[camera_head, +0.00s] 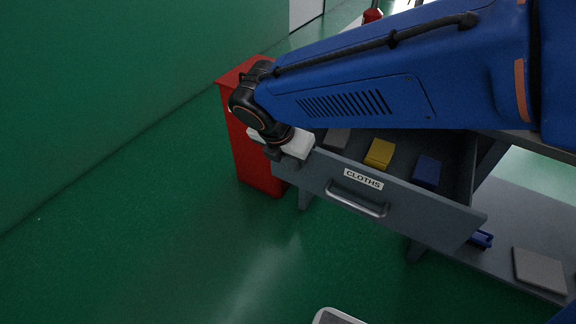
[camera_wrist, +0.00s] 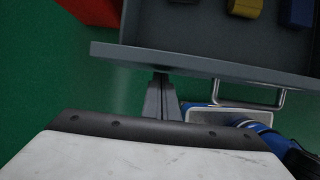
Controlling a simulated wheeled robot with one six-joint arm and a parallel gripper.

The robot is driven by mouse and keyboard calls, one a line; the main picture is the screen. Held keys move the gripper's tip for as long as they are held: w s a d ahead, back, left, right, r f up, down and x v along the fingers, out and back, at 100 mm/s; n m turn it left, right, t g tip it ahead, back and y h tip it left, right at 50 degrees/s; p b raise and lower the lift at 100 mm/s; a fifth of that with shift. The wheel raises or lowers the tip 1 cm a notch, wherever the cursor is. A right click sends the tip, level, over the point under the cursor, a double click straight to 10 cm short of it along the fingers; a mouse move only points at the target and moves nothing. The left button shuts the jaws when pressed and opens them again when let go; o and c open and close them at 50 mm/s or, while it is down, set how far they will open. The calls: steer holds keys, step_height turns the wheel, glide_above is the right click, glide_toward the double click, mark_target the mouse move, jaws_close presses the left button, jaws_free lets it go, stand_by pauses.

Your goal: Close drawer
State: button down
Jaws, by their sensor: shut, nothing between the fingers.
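The grey drawer (camera_head: 400,203) stands pulled out from under the workbench, its front labelled CLOTHS and fitted with a metal bar handle (camera_head: 357,200). Inside lie a grey block (camera_head: 337,137), a yellow block (camera_head: 380,153) and a blue block (camera_head: 427,170), folded cloths by the label. My gripper (camera_head: 274,154) is at the left end of the drawer front. In the wrist view my gripper (camera_wrist: 161,80) is shut and empty, its fingertips close to the outer face of the drawer front (camera_wrist: 205,66), left of the handle (camera_wrist: 250,105). I cannot tell whether they touch.
A red cabinet (camera_head: 258,165) stands just left of the drawer. A lower shelf (camera_head: 500,255) holds a grey flat block (camera_head: 539,271) and a blue item (camera_head: 481,239). The green floor in front of the drawer is mostly clear; part of a pale object (camera_head: 335,317) shows at the bottom edge.

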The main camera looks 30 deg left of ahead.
stand_by(0.3)
steer(key=w, duration=0.9)
steer(key=w+d, duration=0.1)
steer(key=w, duration=0.8)
steer(key=w+d, duration=0.1)
steer(key=w, duration=0.9)
steer(key=shift+w+d, duration=0.1)
steer(key=shift+w+r, duration=0.1)
steer(key=shift+w, duration=0.4)
steer(key=shift+w+r, duration=0.1)
